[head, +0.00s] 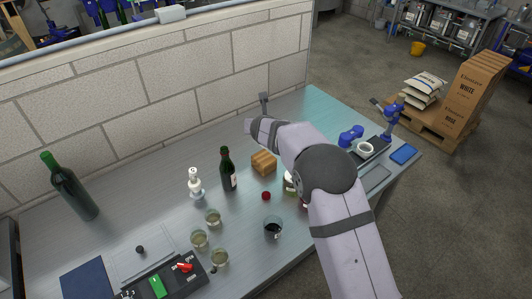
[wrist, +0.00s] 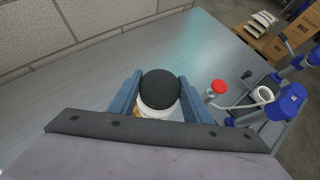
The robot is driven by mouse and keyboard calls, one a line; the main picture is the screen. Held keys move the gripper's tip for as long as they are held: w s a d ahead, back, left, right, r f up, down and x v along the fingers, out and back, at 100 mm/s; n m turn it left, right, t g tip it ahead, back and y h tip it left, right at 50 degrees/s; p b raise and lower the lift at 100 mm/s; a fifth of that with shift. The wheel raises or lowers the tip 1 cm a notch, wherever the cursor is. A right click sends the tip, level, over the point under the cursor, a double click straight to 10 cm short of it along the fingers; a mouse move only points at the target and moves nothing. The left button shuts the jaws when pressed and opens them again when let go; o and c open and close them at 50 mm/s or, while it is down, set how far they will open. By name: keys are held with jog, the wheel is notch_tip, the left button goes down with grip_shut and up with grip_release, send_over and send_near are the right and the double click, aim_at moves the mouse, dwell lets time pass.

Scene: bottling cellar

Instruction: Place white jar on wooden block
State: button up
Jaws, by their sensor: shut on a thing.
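My gripper (wrist: 160,84) is shut on the white jar (wrist: 160,92) in the wrist view. The jar has a black lid, and its white body shows just below the lid between the two blue fingers. The wooden block (head: 264,162) sits on the bench in the head view, right of the dark green wine bottle. My forearm hides the gripper and the held jar in the head view, so the gap between jar and block cannot be told there. A small tan patch shows beside the jar's lower edge in the wrist view; I cannot tell what it is.
The wine bottle (head: 228,169), a white figure-like dispenser (head: 194,182), a red cap (head: 266,196) and a dark glass (head: 273,228) stand near the block. A blue bottling device (head: 351,136) stands at right.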

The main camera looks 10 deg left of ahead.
jog(key=shift+f+b, duration=1.05)
jog(key=shift+f, duration=3.45)
jog(key=shift+f, duration=0.15)
jog(key=o, duration=1.4)
jog(key=shift+c, duration=0.2)
jog(key=shift+r, duration=0.25)
jog(key=shift+s+r+b, duration=0.2)
jog(key=shift+s+b, duration=0.15)
jog(key=shift+s, duration=0.05)
jog(key=b+v, duration=0.2)
jog(key=v, duration=0.9)
jog(key=shift+b, duration=0.3)
